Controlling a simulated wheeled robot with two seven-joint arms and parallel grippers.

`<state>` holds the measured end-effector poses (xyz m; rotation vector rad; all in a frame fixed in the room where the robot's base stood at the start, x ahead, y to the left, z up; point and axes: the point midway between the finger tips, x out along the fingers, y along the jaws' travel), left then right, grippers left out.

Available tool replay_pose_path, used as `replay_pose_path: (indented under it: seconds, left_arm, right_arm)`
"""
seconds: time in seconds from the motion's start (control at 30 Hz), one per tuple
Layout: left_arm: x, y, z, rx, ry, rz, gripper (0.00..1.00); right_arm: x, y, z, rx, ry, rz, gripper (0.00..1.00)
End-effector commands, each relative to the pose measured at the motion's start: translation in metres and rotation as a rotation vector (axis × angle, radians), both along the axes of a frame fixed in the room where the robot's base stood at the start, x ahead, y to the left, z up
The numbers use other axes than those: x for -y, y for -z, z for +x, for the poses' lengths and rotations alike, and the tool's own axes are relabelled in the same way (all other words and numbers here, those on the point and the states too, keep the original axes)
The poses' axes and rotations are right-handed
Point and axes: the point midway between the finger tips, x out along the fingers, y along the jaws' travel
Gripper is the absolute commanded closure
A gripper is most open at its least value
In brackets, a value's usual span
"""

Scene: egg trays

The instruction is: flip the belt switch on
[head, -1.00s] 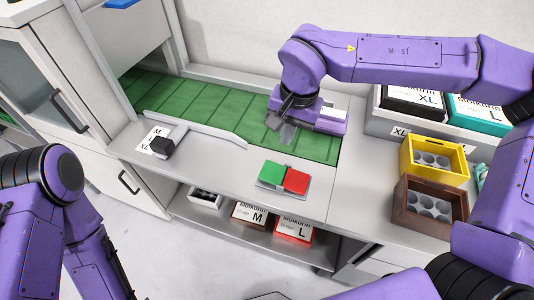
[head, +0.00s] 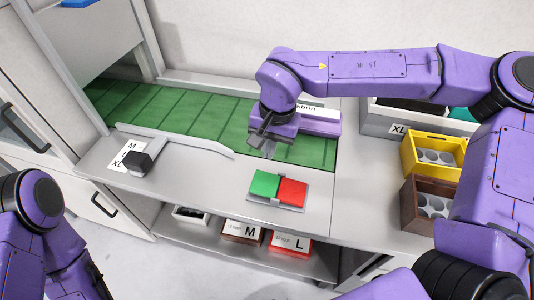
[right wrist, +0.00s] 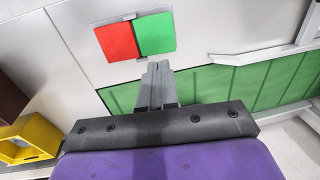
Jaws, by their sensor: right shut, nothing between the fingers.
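The belt switch is a rocker with a green half (head: 264,183) and a red half (head: 291,192), set in a grey plate on the grey counter in front of the green belt (head: 180,110). In the right wrist view the green half (right wrist: 155,33) and red half (right wrist: 117,41) lie just beyond my fingertips. My right gripper (head: 262,148) is shut and empty, above the belt's near edge and behind the switch, apart from it. It also shows in the right wrist view (right wrist: 157,68). My left arm shows at the lower left, but its gripper is out of view.
A black knob (head: 138,162) sits beside a size label (head: 126,156) at the counter's left, near a grey guide rail (head: 185,139). A yellow box (head: 420,165) and a brown box (head: 412,207) stand at right. Boxes marked M (head: 243,231) and L (head: 291,244) sit on the shelf below.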

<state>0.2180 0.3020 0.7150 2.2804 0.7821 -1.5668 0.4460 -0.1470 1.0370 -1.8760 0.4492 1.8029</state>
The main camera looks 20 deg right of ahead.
Motion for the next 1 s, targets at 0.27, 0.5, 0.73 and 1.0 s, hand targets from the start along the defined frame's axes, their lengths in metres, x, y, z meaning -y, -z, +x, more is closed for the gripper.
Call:
replay_pose_path:
  seconds: [0.27,0.5,0.73,1.0]
  left_arm:
    - [0.000,-0.008,0.000,0.000,0.000,0.000,0.57]
    - [0.000,-0.015,0.000,0.000,0.000,0.000,0.57]
    - [0.000,-0.016,0.000,0.000,0.000,0.000,0.57]
    - [0.000,-0.018,0.000,0.000,0.000,0.000,0.57]
  right_arm:
    - [-0.006,0.061,0.003,-0.006,-0.001,-0.001,1.00]
    - [-0.010,0.102,0.006,-0.004,0.000,0.000,1.00]
    - [-0.012,0.115,0.008,-0.001,0.000,0.001,1.00]
    - [-0.012,0.116,0.008,-0.001,0.000,0.000,1.00]
